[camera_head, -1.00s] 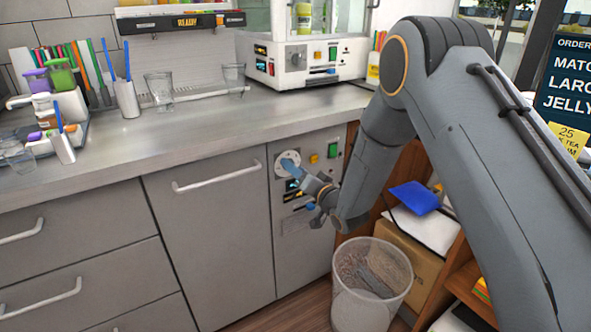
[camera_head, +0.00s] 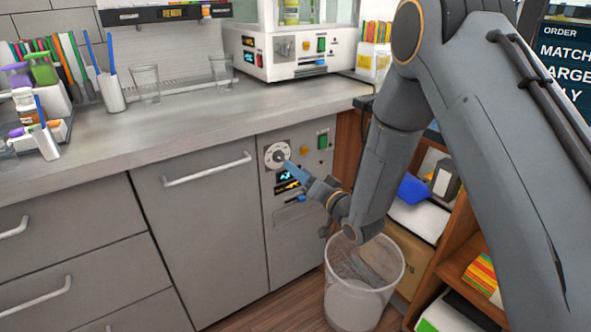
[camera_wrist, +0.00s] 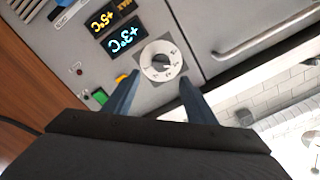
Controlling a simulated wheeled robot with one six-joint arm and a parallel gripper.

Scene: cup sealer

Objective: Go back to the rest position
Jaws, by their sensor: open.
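My gripper (camera_head: 291,168) is in front of the control panel on the grey cabinet's right part. A round white dial (camera_head: 277,155) with a dark centre is on that panel, close to the fingertips in the head view. In the wrist view the same dial (camera_wrist: 161,61) lies ahead of and between my two open blue fingers (camera_wrist: 158,97). The fingers hold nothing; a gap shows between fingers and dial. The panel's displays (camera_wrist: 122,40) read +3°C and +5°C. A green button (camera_head: 322,142) is right of the dial.
A wastebasket (camera_head: 340,300) stands on the floor below my arm. A wooden shelf (camera_head: 462,262) with boxes and papers is close on the right. The counter (camera_head: 190,130) above carries glasses, a pen holder and a white machine (camera_head: 290,50). The cabinet door has a bar handle (camera_head: 207,170).

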